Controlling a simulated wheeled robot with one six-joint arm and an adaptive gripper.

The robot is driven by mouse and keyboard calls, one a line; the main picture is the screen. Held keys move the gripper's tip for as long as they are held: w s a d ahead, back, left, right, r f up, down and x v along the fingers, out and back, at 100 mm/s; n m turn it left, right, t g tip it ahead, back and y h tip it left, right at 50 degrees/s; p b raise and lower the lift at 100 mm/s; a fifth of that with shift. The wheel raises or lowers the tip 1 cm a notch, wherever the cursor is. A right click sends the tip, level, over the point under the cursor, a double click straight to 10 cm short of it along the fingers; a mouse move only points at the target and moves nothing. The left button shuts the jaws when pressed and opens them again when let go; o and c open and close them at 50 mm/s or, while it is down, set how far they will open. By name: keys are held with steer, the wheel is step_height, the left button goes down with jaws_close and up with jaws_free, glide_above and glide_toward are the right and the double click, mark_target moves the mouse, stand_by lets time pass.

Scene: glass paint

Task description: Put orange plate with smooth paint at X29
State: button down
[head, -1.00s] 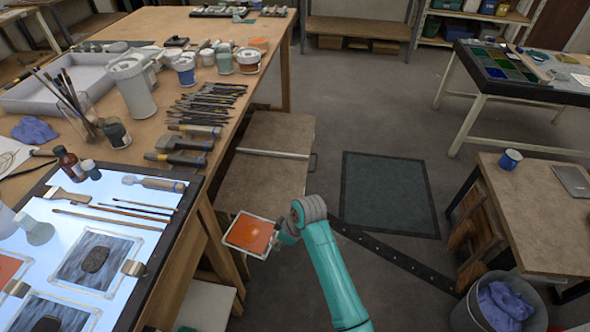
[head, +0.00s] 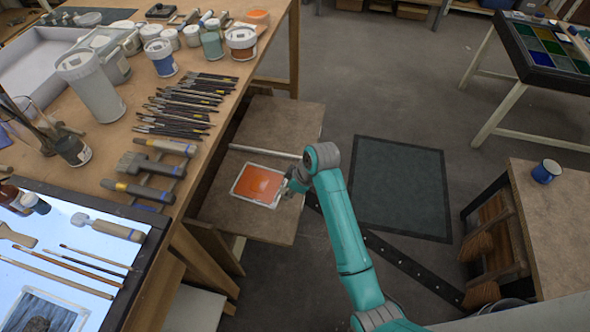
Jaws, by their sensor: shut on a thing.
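The orange plate (head: 258,185) is a flat square with a pale rim and a glossy orange face with a small bright patch. It shows over the low brown wooden surface (head: 285,128) beside the workbench. My gripper (head: 289,189) is shut on its right edge, with the fingers partly hidden by the arm. I cannot tell whether the plate touches the wood or is held above it. No X29 label is readable.
The workbench (head: 190,212) at left holds brushes (head: 185,105), paint jars (head: 211,45) and a lit panel (head: 30,247). A dark floor mat (head: 400,190) lies right of my arm. A side table (head: 560,220) with a blue mug (head: 546,171) stands at right.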

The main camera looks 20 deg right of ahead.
mark_target(291, 202)
steer(key=shift+w+d+f, duration=0.15)
steer(key=shift+w+d, duration=0.15)
steer(key=shift+w, duration=0.1)
steer(key=shift+f, duration=2.7)
steer(key=shift+f, duration=0.55)
steer(key=shift+r, duration=0.1)
steer(key=shift+c, duration=1.1)
jaws_free()
steer(key=shift+r, duration=0.1)
steer(key=shift+r, duration=3.9)
